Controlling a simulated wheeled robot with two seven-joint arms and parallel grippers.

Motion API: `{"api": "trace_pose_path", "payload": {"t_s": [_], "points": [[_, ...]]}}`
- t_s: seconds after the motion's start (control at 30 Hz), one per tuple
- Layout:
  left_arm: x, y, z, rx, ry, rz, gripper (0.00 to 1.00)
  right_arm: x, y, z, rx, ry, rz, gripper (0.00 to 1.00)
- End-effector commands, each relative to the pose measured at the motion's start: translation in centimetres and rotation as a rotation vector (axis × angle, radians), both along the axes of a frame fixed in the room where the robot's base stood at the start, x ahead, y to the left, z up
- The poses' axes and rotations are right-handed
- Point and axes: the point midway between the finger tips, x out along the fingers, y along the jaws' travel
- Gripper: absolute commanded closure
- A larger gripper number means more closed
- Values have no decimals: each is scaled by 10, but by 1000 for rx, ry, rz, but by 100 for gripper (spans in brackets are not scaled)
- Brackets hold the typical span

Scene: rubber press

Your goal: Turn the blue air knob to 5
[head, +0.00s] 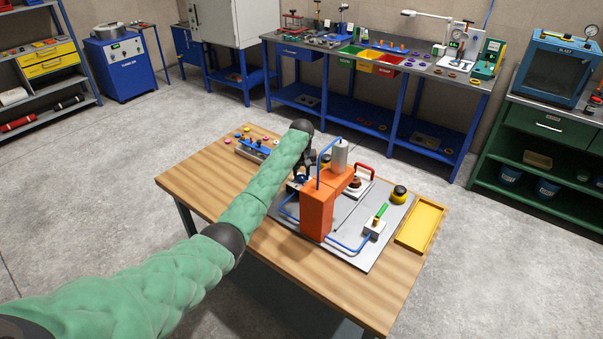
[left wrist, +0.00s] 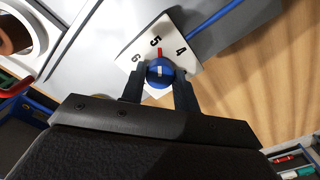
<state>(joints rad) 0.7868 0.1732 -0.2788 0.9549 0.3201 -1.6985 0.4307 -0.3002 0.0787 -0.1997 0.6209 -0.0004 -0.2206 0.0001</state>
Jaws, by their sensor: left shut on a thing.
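The blue air knob (left wrist: 160,74) sits on a white dial plate (left wrist: 185,50) with the numbers 6, 5 and 4 showing. A short white line shows on top of the knob, and a red mark lies between the knob and the 5. The white line runs roughly toward the red mark and the 5. My left gripper (left wrist: 159,88) is shut on the knob, one finger on each side. In the head view my left gripper (head: 303,165) is at the left of the orange press (head: 318,208) and partly hides the knob. My right gripper is not in view.
The press stands on a grey plate (head: 345,255) on a wooden table (head: 190,180). A valve with a green handle (head: 381,211), a black-and-yellow button (head: 399,194) and an empty yellow tray (head: 420,225) are at the right. Blue pipes run around the press.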

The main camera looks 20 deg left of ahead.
Motion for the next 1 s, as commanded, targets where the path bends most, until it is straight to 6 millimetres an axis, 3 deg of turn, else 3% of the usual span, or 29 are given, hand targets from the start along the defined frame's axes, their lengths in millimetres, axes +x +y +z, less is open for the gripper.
{"api": "trace_pose_path", "payload": {"t_s": [0.3, 0.83, 0.87, 0.93, 1.0], "points": [[1, 1, 2, 1, -3, 111, 92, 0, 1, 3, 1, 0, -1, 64], [1, 0, 2, 0, -3, 131, 92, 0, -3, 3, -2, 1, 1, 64], [1, 0, 2, 0, -3, 130, 64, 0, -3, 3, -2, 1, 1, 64], [1, 0, 1, 0, -3, 130, 50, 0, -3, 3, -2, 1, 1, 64], [1, 0, 1, 0, -2, 130, 48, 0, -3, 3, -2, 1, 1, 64]]}}
